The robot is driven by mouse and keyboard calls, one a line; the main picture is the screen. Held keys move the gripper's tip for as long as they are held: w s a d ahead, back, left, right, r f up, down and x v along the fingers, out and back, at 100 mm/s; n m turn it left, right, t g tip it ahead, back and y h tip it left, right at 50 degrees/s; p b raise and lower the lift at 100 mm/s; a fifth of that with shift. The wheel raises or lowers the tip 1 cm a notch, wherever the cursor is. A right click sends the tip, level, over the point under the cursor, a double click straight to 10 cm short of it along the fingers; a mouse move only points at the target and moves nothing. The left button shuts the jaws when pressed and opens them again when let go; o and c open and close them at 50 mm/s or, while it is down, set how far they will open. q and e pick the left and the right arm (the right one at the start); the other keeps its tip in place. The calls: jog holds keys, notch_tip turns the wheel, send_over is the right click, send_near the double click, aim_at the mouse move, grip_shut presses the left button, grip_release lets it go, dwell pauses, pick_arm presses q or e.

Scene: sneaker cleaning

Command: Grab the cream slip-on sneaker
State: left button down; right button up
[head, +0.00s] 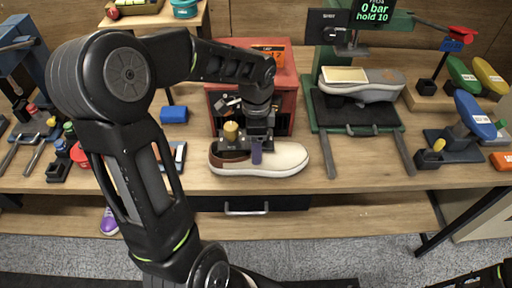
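The cream slip-on sneaker (287,158) lies on the near edge of the wooden bench, toe to the right, with a brown patch at its heel end. My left gripper (256,150) comes down over its middle from above. A purple-grey finger pad shows against the near side of the shoe. The other fingertip is hidden, so I cannot tell whether the fingers are closed on the shoe. My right gripper is not in view; only a dark part of my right arm shows at the bottom right corner.
A red open-front box (292,85) stands just behind the sneaker. A green press (318,118) holding a grey shoe stands to its right. A blue block (174,115) lies to the left. The bench front (370,180) right of the sneaker is mostly clear.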

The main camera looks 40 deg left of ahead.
pick_arm(q)
notch_tip(320, 180, up, 9)
jog(key=shift+r+b, duration=0.15)
jog(key=shift+b, duration=0.25)
